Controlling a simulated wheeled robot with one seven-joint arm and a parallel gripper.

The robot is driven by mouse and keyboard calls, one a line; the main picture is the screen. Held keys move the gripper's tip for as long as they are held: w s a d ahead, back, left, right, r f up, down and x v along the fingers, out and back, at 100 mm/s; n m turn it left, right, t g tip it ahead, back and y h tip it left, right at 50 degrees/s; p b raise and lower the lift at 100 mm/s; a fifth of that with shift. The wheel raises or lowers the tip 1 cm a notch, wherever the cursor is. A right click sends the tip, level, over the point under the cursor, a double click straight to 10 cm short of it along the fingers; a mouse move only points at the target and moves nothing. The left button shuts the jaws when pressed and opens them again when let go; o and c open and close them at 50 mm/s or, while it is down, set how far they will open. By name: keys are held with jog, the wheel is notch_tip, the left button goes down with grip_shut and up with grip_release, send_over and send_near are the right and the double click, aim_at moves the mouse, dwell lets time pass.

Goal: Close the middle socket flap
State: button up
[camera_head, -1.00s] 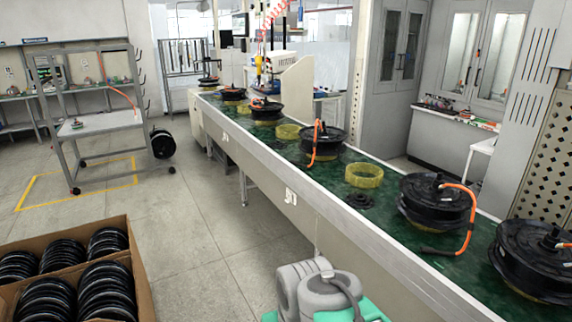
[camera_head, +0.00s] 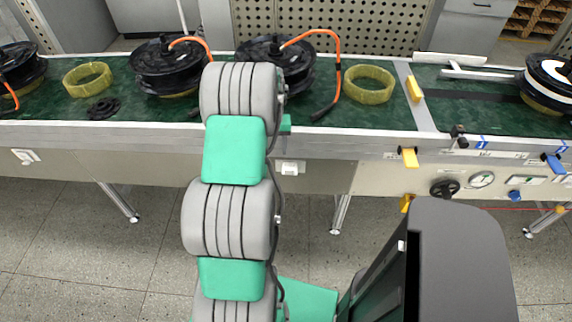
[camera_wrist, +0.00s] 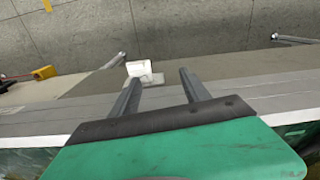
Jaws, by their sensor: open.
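A white socket (camera_head: 290,168) sits on the side panel of the conveyor bench, just right of my arm in the head view. In the wrist view, which looks upside down, the same white socket (camera_wrist: 140,70) appears close to the fingertips, with its flap seeming to stick out from the panel. My gripper (camera_wrist: 158,77) is open and empty, its two fingers apart, with the socket near the left finger. Contact between them cannot be told. In the head view the fingers are hidden behind my arm. Another white socket (camera_head: 25,157) is on the panel at far left.
Black hub motors with orange cables (camera_head: 172,66) and yellow rings (camera_head: 369,84) stand on the green conveyor (camera_head: 340,118). Yellow valve handles (camera_head: 408,157) and a gauge (camera_head: 481,180) protrude from the panel at right. The floor before the bench is mostly clear.

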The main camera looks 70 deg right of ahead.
jog(key=m, duration=0.1)
send_over(290, 169)
notch_tip(290, 169, down, 3)
notch_tip(290, 169, down, 7)
jog(key=shift+f+p, duration=0.2)
jog(key=shift+p, duration=0.2)
grip_shut()
